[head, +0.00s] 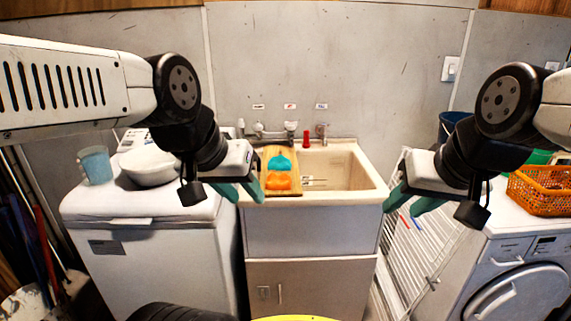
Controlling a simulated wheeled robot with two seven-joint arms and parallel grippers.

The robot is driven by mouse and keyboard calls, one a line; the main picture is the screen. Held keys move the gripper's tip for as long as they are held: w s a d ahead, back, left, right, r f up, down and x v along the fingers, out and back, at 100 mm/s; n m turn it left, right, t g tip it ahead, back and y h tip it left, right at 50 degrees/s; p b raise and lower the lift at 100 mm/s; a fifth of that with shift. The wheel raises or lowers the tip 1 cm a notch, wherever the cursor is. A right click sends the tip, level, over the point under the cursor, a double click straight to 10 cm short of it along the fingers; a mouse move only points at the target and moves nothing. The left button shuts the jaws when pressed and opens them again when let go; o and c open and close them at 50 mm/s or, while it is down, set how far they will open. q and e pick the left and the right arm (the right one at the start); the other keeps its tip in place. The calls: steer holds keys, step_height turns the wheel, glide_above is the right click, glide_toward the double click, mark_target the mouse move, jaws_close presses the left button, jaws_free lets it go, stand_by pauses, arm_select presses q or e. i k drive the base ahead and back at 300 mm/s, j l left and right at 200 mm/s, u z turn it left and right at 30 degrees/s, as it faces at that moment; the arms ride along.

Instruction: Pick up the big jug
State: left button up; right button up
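A light-blue cup-shaped vessel (95,165), the only jug-like thing I can make out, stands upright on top of the white appliance (140,204) at the left. I cannot tell for certain that it is the big jug. My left gripper (245,199) has its teal fingers apart and empty, in front of the sink's left edge and well to the right of the vessel. My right gripper (402,207) also has its fingers apart and empty, by the sink's right edge, far from the vessel.
A white bowl (150,167) sits right of the vessel. The sink (340,172) has a wooden board bearing a blue and an orange item (279,182). A white drying rack (405,255) leans right of the sink. An orange basket (540,190) sits on the washing machine (515,290).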

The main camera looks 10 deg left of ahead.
mark_target(95, 162)
steer(key=u, duration=1.7)
steer(key=i+j+u, duration=0.15)
steer(key=i+u, duration=0.15)
steer(key=i, duration=0.45)
steer(key=i+u, duration=0.3)
steer(key=i, duration=0.45)
